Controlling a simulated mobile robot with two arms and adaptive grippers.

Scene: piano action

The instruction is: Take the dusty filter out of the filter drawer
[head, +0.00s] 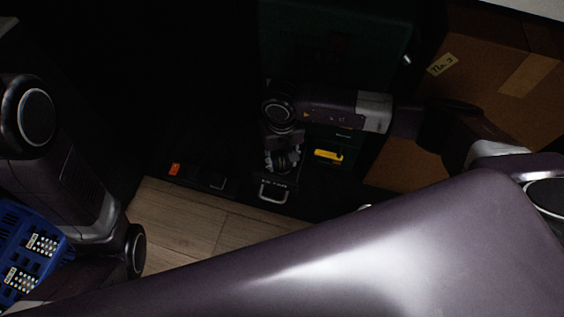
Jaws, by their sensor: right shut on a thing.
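The filter drawer (274,183) is a dark drawer with a pale loop handle on its front, low in the middle of the head view. My right gripper (282,164) points down just behind the drawer front, over the drawer's inside. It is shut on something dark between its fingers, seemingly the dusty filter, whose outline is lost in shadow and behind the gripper. I cannot tell whether it is still inside the drawer or lifted clear. My left arm shows at the left, but its gripper is out of view.
A dark green cabinet (325,45) rises behind my right arm. A yellow item (328,155) is right of the gripper. A blue object (28,232) is at lower left. Wooden floor (185,215) is clear in front.

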